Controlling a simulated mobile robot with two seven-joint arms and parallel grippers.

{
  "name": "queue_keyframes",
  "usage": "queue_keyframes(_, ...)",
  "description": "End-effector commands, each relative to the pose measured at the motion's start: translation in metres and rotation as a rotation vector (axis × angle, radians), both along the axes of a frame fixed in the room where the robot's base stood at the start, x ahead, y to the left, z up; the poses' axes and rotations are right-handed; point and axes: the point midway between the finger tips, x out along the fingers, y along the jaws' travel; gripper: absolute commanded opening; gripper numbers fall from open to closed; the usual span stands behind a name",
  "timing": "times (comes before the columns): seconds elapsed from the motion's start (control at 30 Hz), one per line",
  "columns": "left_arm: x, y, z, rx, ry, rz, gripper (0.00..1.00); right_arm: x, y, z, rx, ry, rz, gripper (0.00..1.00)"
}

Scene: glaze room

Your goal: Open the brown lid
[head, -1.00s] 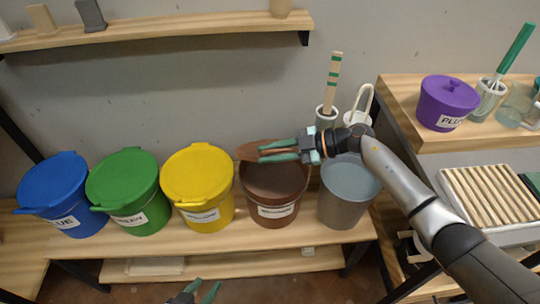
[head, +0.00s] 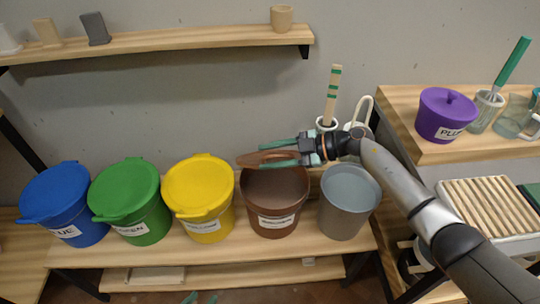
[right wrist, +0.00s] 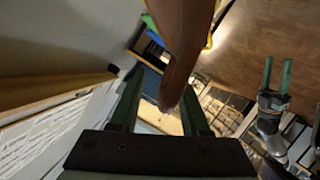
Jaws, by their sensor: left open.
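The brown bucket (head: 272,222) stands fourth in the row with its dark inside showing. The brown lid (head: 250,159) is raised off its mouth and seen nearly edge-on over the back rim; whether it joins the rim is unclear. My right gripper (head: 272,154) has its green fingers spread above and below the lid. In the right wrist view the lid (right wrist: 182,50) runs between the right gripper's parted fingers (right wrist: 160,108), with a gap on the left finger's side. My left gripper (head: 202,298) shows only its fingertips at the bottom edge; it is empty in the right wrist view (right wrist: 277,75).
Blue (head: 65,205), green (head: 130,200) and yellow (head: 200,195) lidded buckets stand left on the wooden bench (head: 180,250). A grey open bucket (head: 348,205) stands close right. Behind are a striped stick (head: 332,95) in a cup and a wall shelf (head: 160,45).

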Motion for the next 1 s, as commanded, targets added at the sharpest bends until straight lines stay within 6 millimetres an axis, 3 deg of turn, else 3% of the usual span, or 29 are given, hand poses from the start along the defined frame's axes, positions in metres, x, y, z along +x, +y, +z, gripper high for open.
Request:
queue_keyframes(0.33,0.001,0.0,0.002,-0.001,-0.003,0.0,0.5,-0.003,-0.008,0.003,0.001,0.003,0.003,0.45)
queue_keyframes(0.8,0.003,0.003,0.007,0.002,-0.01,0.006,0.5,-0.019,-0.094,0.034,-0.003,0.001,-0.001,0.45)
queue_keyframes(1.0,0.002,0.004,0.005,0.004,-0.009,0.007,0.5,-0.023,-0.113,0.041,-0.001,0.002,0.001,0.45)
